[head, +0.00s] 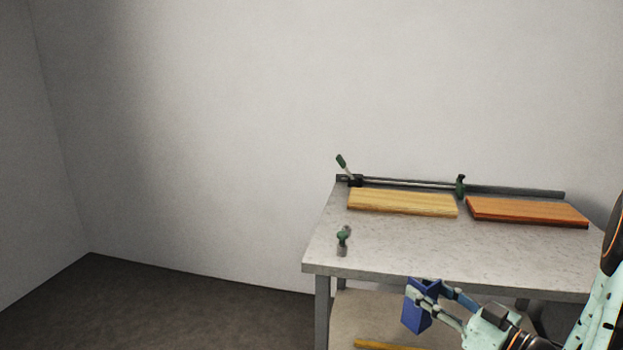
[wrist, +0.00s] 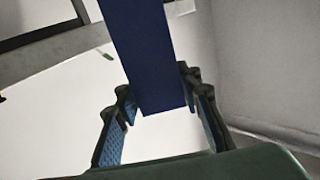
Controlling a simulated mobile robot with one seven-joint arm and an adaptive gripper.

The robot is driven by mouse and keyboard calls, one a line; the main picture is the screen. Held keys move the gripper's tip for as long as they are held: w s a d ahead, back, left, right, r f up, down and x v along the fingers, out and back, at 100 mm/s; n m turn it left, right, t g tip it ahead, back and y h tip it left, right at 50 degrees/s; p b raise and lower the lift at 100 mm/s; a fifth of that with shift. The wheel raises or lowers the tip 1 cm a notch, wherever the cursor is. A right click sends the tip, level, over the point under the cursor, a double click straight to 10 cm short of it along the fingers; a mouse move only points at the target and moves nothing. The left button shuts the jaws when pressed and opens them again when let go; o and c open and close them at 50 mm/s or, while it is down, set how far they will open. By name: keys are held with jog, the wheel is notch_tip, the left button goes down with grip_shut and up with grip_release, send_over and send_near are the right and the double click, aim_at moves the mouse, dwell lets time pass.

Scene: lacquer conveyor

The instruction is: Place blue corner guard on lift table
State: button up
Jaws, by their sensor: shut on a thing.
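The blue corner guard (head: 416,314) is held in my gripper (head: 432,305), in front of the grey table's front edge and below its top in the head view. In the wrist view the blue corner guard (wrist: 145,60) runs down from the top between the two fingers of my gripper (wrist: 152,97). The gripper is shut on it. I cannot tell for sure which table is the lift table; a grey table (head: 430,245) with a lower shelf stands at the right.
On the grey table lie a light wood board (head: 402,202), a reddish board (head: 526,211), a long bar clamp (head: 410,184) and a small green-and-grey clamp (head: 342,241). A yellow strip (head: 385,345) lies on the lower shelf. The floor at the left is clear.

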jog(key=s+a+f+n+g+y+p, duration=0.1)
jog(key=a+f+n+g+y, duration=0.3)
jog(key=a, duration=0.7)
notch_tip(320, 180, up, 17)
jog(key=m+t+h+p, duration=0.5)
jog(key=p, duration=1.9)
jog(key=shift+s+a+h, duration=0.15)
jog(key=shift+s+h, duration=0.1)
jog(key=shift+h, duration=0.05)
jog(key=shift+r, duration=0.1)
